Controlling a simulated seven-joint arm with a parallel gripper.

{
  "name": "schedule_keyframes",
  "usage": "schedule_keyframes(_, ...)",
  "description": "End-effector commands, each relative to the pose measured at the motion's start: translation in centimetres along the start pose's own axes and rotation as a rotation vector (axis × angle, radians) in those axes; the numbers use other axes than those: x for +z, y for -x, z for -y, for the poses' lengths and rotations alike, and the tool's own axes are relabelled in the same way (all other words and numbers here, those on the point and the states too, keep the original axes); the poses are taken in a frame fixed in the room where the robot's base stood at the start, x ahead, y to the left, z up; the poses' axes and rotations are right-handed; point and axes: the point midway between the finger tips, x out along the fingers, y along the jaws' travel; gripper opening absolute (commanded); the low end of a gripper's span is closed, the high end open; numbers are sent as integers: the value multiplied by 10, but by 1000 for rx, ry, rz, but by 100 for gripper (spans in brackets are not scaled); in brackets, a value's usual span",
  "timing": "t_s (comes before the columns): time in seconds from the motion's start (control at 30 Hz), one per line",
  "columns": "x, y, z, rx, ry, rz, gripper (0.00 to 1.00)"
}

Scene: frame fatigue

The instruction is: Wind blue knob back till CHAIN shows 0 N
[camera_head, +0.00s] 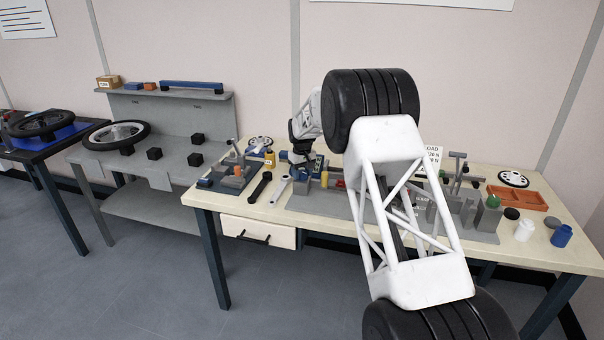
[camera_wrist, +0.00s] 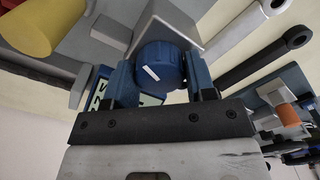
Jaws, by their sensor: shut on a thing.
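In the wrist view the blue knob (camera_wrist: 160,68), with a white mark on its face, sits in front of a grey block (camera_wrist: 180,25). My gripper (camera_wrist: 161,78) has one finger on each side of the knob and is shut on it. A display (camera_wrist: 101,92) with dark digits shows behind the left finger; it is partly covered and I cannot read its value or label. In the head view my gripper (camera_head: 302,158) is down at the bench fixture, and the knob is hard to make out there.
My white arm covers the middle of the wooden bench (camera_head: 270,215) in the head view. Wrenches (camera_head: 258,187) lie left of the fixture. A yellow cylinder (camera_wrist: 25,28) stands close by in the wrist view. An orange tray (camera_head: 517,197) and small bottles (camera_head: 524,230) are at the right.

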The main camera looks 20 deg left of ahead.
Motion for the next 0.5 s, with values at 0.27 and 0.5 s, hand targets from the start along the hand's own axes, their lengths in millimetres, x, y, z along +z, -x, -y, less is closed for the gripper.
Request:
schedule_keyframes(0.27,1,-1,0,-1,261,2,27)
schedule_keyframes(0.5,1,-2,0,-1,488,2,27)
